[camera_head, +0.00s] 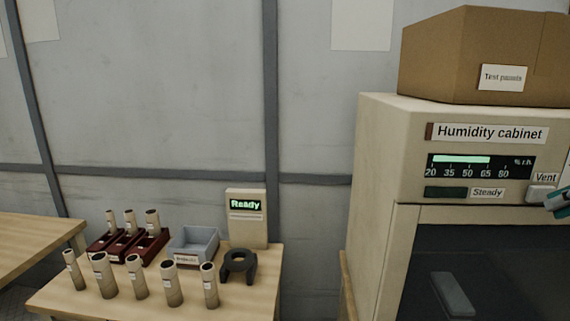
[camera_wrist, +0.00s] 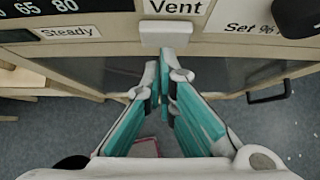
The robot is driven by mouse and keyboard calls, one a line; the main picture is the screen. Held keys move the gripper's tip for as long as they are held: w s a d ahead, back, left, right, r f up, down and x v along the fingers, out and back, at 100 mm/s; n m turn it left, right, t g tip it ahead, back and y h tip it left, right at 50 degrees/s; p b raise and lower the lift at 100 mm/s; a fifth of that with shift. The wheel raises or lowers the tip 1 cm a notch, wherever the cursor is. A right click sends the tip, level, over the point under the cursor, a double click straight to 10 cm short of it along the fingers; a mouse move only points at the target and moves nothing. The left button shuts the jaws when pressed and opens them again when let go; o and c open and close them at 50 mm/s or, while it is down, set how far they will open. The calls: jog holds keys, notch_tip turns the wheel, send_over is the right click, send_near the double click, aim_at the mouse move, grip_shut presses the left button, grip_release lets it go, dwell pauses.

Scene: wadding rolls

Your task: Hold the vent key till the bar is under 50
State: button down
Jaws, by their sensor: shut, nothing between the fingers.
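The humidity cabinet (camera_head: 373,190) stands at the right. Its lit green bar (camera_head: 462,160) ends slightly past the 65 mark on a 20 to 80 scale. The pale vent key (camera_head: 541,193) sits under the "Vent" label; it also shows in the wrist view (camera_wrist: 165,34). My gripper (camera_head: 556,202) comes in from the right edge in the head view. In the wrist view my gripper (camera_wrist: 164,72) is shut and empty, its tips pointing at the key from just below it in the picture. I cannot tell whether they touch it.
A dark "Steady" lamp (camera_head: 446,192) is left of the key. In the wrist view a black knob (camera_wrist: 298,14) and a door handle (camera_wrist: 270,94) are at right. A cardboard box (camera_head: 470,55) tops the cabinet. A table (camera_head: 75,297) holds several rolls and a "Ready" device (camera_head: 246,222).

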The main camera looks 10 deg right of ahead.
aim_at(540, 194)
jog(key=shift+w, duration=0.3)
jog(key=shift+w+d+p, duration=0.25)
jog(key=shift+w+p, duration=0.1)
jog(key=shift+w, duration=0.6)
jog(key=shift+w+r, duration=0.15)
jog(key=shift+r, duration=0.05)
dwell(1.6)
